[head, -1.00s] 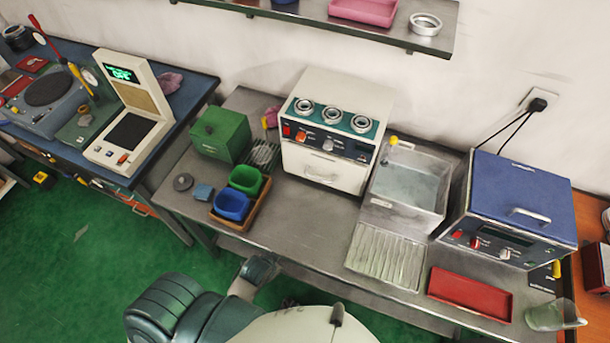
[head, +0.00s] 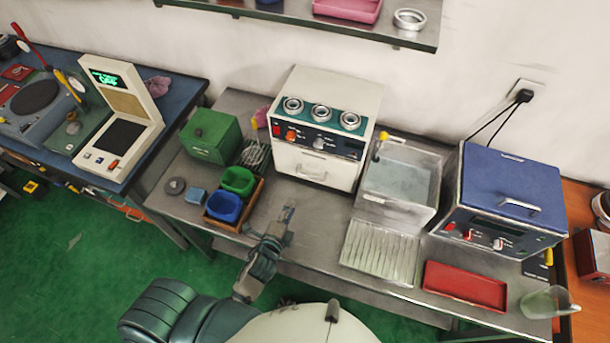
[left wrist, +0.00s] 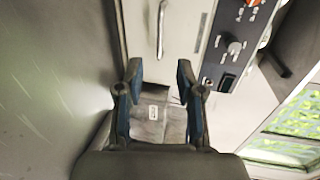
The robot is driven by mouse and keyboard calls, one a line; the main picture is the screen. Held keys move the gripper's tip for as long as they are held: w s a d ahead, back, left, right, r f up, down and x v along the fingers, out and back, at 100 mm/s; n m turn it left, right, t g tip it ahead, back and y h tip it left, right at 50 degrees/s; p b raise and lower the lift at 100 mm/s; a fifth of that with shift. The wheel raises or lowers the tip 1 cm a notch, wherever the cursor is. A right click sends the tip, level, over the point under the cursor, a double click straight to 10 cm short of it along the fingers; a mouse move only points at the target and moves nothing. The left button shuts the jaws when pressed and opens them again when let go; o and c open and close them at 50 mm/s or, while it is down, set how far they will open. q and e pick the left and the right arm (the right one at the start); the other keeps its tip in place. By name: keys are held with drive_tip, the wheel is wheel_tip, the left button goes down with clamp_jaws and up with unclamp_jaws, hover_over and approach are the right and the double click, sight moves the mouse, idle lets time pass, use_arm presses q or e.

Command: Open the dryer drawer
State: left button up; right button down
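The dryer (head: 325,130) is a cream box on the steel bench, with three metal rings on top and a dark control strip. Its drawer front (head: 312,168) with a pale bar handle (head: 311,172) is below the strip and looks closed. The handle (left wrist: 162,30) shows at the top of the left wrist view, with the control strip (left wrist: 228,55) to its right. My left gripper (head: 288,207) is over the bench, in front of the dryer and apart from it. In the left wrist view its fingers (left wrist: 158,75) are spread and empty. My right gripper is not in view.
A wooden tray (head: 233,226) with green and blue bins lies left of my left gripper. A sink (head: 400,185) and ribbed drainboard (head: 380,250) stand right of the dryer. The bench (head: 315,225) is clear before the drawer.

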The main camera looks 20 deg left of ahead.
sight(305, 175)
use_arm(q)
drive_tip(key=x, duration=1.5)
drive_tip(key=shift+w+a+f, duration=0.1)
drive_tip(key=shift+w+f, duration=0.05)
drive_tip(key=shift+w, duration=0.15)
clamp_jaws()
